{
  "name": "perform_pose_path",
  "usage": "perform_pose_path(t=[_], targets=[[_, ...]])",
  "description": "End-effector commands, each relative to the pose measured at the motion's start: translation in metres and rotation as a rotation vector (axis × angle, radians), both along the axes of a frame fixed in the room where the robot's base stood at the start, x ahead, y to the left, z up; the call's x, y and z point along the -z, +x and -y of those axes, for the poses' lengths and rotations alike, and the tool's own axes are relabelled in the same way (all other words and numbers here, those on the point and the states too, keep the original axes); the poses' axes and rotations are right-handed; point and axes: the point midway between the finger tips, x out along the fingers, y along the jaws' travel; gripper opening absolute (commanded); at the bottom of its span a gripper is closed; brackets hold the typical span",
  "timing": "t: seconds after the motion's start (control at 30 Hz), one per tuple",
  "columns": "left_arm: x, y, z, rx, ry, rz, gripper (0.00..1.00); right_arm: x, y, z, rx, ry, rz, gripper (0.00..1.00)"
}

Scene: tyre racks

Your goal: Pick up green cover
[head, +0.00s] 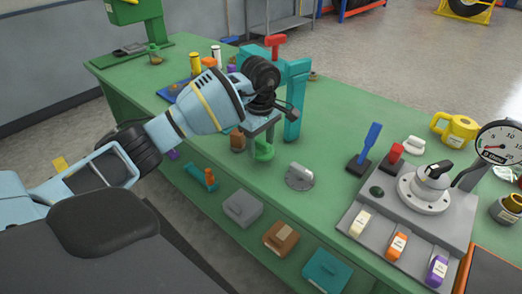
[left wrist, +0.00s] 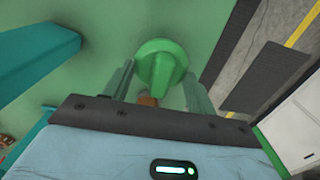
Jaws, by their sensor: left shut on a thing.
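The green cover (head: 263,152) is a small, bright green rounded piece near the front edge of the green workbench. My left gripper (head: 262,138) points down over it and is shut on it. In the left wrist view the green cover (left wrist: 160,62) sits between the two fingers of my left gripper (left wrist: 158,88), its round face showing. Whether it touches the bench or hangs just above it, I cannot tell. My right gripper is not in view.
A teal stand (head: 293,100) rises close behind my left gripper. A grey round piece (head: 300,177) lies to the right. Further right is a grey panel (head: 455,225) with a gauge (head: 497,143).

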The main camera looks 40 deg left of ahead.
Motion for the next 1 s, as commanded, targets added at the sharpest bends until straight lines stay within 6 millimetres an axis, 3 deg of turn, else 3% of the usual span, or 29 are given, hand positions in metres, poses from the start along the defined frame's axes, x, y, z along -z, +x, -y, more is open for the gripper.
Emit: perform_pose_path(t=[0.27, 0.7, 1.0], targets=[[-0.001, -0.044, -0.012, 0.0, 0.003, -0.003, 0.34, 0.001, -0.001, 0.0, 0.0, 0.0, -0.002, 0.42], [-0.008, -0.131, -0.033, 0.0, 0.005, -0.006, 0.34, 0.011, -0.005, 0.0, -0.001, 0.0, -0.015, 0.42], [-0.012, -0.154, -0.038, -0.001, 0.001, -0.003, 0.34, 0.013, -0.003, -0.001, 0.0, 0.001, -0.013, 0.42]])
